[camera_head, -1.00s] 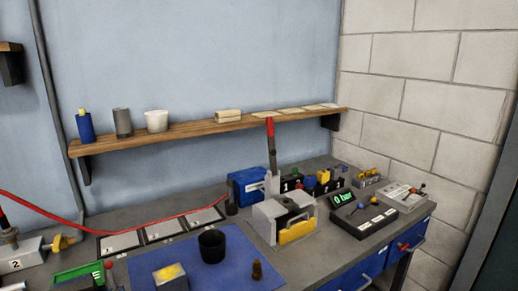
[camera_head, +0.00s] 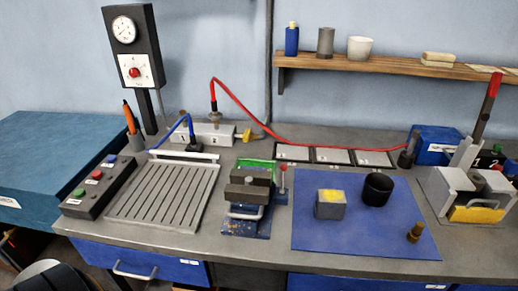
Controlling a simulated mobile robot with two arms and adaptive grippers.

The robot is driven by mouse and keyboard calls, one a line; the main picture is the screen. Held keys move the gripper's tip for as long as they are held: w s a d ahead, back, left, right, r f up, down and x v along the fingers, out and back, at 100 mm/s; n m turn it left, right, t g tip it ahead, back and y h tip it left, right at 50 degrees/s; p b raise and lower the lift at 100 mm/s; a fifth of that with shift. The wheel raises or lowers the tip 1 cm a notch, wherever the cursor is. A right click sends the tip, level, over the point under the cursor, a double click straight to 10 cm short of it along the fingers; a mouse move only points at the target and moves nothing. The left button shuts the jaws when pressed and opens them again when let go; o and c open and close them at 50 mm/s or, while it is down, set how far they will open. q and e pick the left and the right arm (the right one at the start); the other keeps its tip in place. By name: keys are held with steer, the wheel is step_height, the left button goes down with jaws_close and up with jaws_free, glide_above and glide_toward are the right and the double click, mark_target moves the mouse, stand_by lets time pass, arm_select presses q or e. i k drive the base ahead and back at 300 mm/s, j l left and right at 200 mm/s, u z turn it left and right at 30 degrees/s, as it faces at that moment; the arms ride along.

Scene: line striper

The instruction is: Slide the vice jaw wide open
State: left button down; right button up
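The vice (camera_head: 247,196) stands on the bench near the middle of the head view. It has dark grey jaw blocks on a blue base, with a pale bar handle at its front. The jaw blocks look close together; the exact gap is too small to tell. I cannot make out either gripper in this view.
A slotted plate (camera_head: 166,196) and a button box (camera_head: 98,186) lie left of the vice. A blue mat (camera_head: 360,240) with a grey block (camera_head: 330,204), black cup (camera_head: 377,189) and brass piece (camera_head: 415,232) lies right.

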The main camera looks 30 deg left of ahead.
mark_target(245, 197)
steer(key=j+u, duration=0.25)
steer(key=u, duration=0.2)
steer(key=i+j+u, duration=0.1)
steer(key=u, duration=0.3)
steer(key=j, duration=0.1)
